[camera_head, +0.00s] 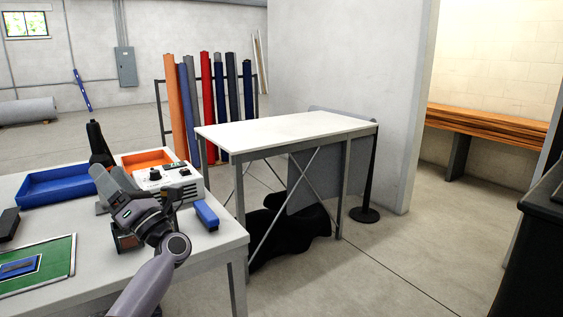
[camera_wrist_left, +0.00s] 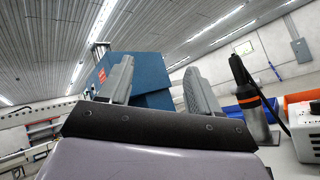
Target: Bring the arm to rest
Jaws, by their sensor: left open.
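My left arm reaches in from the bottom of the head view, over the near white table (camera_head: 215,243). Its gripper (camera_head: 108,188) is above this table, in front of the blue tray and beside the white control box. In the left wrist view the two grey fingers of the gripper (camera_wrist_left: 158,85) stand apart with nothing between them. The wrist camera looks upward toward the ceiling and a large blue block-like shape (camera_wrist_left: 150,75) behind the fingers. My right gripper is not in view.
A black upright tool (camera_wrist_left: 252,105) stands close by. A second white table (camera_head: 290,129) is bare.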

